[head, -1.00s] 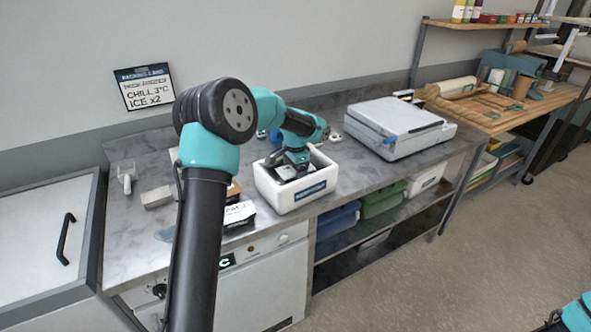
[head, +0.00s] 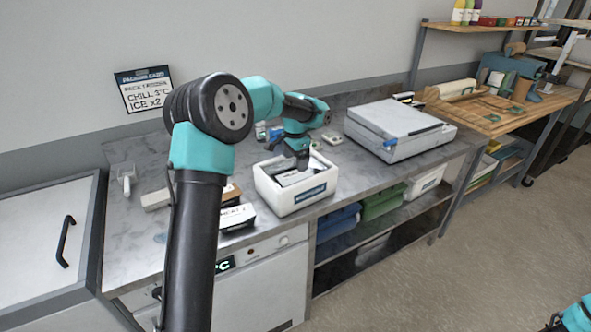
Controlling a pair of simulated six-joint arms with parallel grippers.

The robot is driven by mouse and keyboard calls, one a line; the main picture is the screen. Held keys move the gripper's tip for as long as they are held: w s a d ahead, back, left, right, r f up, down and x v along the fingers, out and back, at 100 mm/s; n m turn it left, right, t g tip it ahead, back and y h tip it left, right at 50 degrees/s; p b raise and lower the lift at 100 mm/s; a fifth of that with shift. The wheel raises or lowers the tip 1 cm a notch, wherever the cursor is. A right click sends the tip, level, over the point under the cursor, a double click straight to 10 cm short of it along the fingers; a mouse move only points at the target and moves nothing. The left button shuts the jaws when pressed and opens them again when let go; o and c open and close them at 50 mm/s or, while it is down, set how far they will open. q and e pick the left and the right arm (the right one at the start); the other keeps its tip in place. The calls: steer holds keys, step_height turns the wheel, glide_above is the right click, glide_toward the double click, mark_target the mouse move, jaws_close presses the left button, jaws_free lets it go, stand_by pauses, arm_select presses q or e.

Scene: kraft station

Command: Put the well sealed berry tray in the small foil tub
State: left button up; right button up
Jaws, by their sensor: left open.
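My left gripper (head: 299,161) points down over the white box (head: 296,201), which has a blue label on its front. The gripper is open. A flat pale item (head: 290,178) lies inside the box below the gripper; the fingertips are small and partly hidden, so I cannot tell whether they touch it. I cannot pick out the berry tray or the small foil tub with certainty. Small pale trays (head: 333,138) stand behind the box on the counter. My right gripper is outside the view.
A grey-white case-like machine (head: 398,130) stands right of the box. Small cartons (head: 238,216) lie left of the box, partly behind my left arm. A white scoop (head: 125,178) lies at the left. Counter between box and machine is mostly clear.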

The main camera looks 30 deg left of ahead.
mark_target(296, 177)
arm_select(q)
step_height(296, 177, up, 7)
steer(key=shift+r, duration=0.2)
stand_by(0.6)
steer(key=w+d+f+m+t+h, duration=0.1)
steer(key=w+d+f+m, duration=0.1)
steer(key=d+f, duration=0.35)
steer(key=w+d+f+m+t, duration=0.1)
steer(key=w+d+f+m, duration=0.1)
steer(key=d, duration=0.7)
steer(key=w+d+f+m+h, duration=0.1)
steer(key=d+f+m, duration=0.1)
steer(key=d+f, duration=0.35)
steer(key=s+d+f, duration=0.1)
steer(key=d+f, duration=0.2)
steer(key=f, duration=0.1)
steer(key=s+a+f+n+g+h, duration=0.1)
steer(key=s+a+f+n+h, duration=0.15)
steer(key=s+f+n, duration=1.3)
steer(key=s+a+f, duration=0.1)
steer(key=s+f, duration=0.3)
steer(key=s, duration=0.5)
steer(key=s+a+f+m, duration=0.1)
steer(key=s+f, duration=0.4)
steer(key=s, duration=0.5)
steer(key=shift+s+a+f+y, duration=0.15)
steer(key=shift+s+f+y, duration=0.1)
steer(key=shift+y, duration=0.1)
